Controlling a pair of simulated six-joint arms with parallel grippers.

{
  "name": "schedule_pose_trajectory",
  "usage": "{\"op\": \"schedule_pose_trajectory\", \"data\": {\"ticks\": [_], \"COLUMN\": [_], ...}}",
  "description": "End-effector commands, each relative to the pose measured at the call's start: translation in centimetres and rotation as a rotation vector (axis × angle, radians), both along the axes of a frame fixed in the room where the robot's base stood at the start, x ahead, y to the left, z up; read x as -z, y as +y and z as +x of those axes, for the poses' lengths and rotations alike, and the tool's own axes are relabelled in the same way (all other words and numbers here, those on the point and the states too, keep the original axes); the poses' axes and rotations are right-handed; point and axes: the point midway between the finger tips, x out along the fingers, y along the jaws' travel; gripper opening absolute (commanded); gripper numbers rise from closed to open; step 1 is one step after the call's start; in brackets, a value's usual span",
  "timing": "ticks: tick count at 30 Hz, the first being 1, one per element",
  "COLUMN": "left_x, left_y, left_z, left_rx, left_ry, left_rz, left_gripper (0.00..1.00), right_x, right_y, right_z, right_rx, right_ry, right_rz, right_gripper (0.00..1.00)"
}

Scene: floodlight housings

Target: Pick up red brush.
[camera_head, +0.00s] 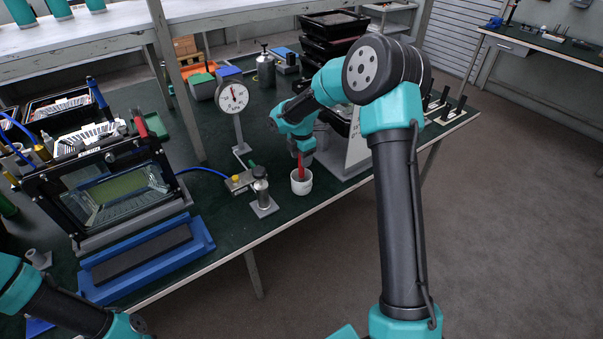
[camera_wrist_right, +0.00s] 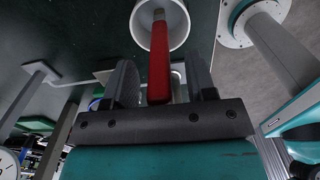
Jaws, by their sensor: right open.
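The red brush (camera_head: 301,168) stands handle up in a small white cup (camera_head: 302,187) near the front edge of the green table. In the right wrist view the red brush handle (camera_wrist_right: 159,55) rises out of the white cup (camera_wrist_right: 141,24). My right gripper (camera_head: 299,150) is above the cup. In the right wrist view my right gripper (camera_wrist_right: 161,75) is open, with a finger on each side of the handle and gaps between. The brush's lower end is hidden in the cup. My left arm shows at the lower left, but its gripper is out of view.
A dial gauge (camera_head: 232,97) on a stand and a small metal fixture (camera_head: 262,190) are left of the cup. A glass-fronted floodlight housing (camera_head: 120,190) and a blue tray (camera_head: 205,236) lie further left. Black stacked trays (camera_head: 335,22) stand behind.

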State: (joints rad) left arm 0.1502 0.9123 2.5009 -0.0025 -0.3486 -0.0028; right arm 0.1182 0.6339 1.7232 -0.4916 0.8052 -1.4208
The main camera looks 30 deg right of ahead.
Motion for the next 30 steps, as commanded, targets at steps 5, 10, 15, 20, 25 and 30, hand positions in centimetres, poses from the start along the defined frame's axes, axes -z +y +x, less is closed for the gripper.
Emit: {"op": "schedule_pose_trajectory", "data": {"ticks": [5,10,15,20,25,30], "left_x": [0.0,0.0,0.0,0.0,0.0,0.0], "left_y": [0.0,0.0,0.0,0.0,0.0,0.0], "left_z": [0.0,0.0,0.0,0.0,0.0,0.0], "left_rx": [0.0,0.0,0.0,0.0,0.0,0.0], "left_ry": [0.0,0.0,0.0,0.0,0.0,0.0], "left_rz": [0.0,0.0,0.0,0.0,0.0,0.0], "left_gripper": [0.43,0.43,0.43,0.43,0.43,0.43], "right_x": [1.05,1.04,1.03,1.03,1.02,1.02], "right_y": [-0.08,-0.07,-0.06,-0.05,-0.05,-0.05], "right_z": [0.01,0.0,0.0,0.0,0.0,0.0], "right_rx": [0.001,0.001,0.001,0.001,0.001,0.001], "right_ry": [-0.001,-0.001,-0.001,-0.001,-0.001,-0.001], "right_rz": [-0.001,-0.001,0.0,0.0,0.0,0.0], "right_gripper": [0.51,0.51,0.51,0.45,0.29,0.13]}}
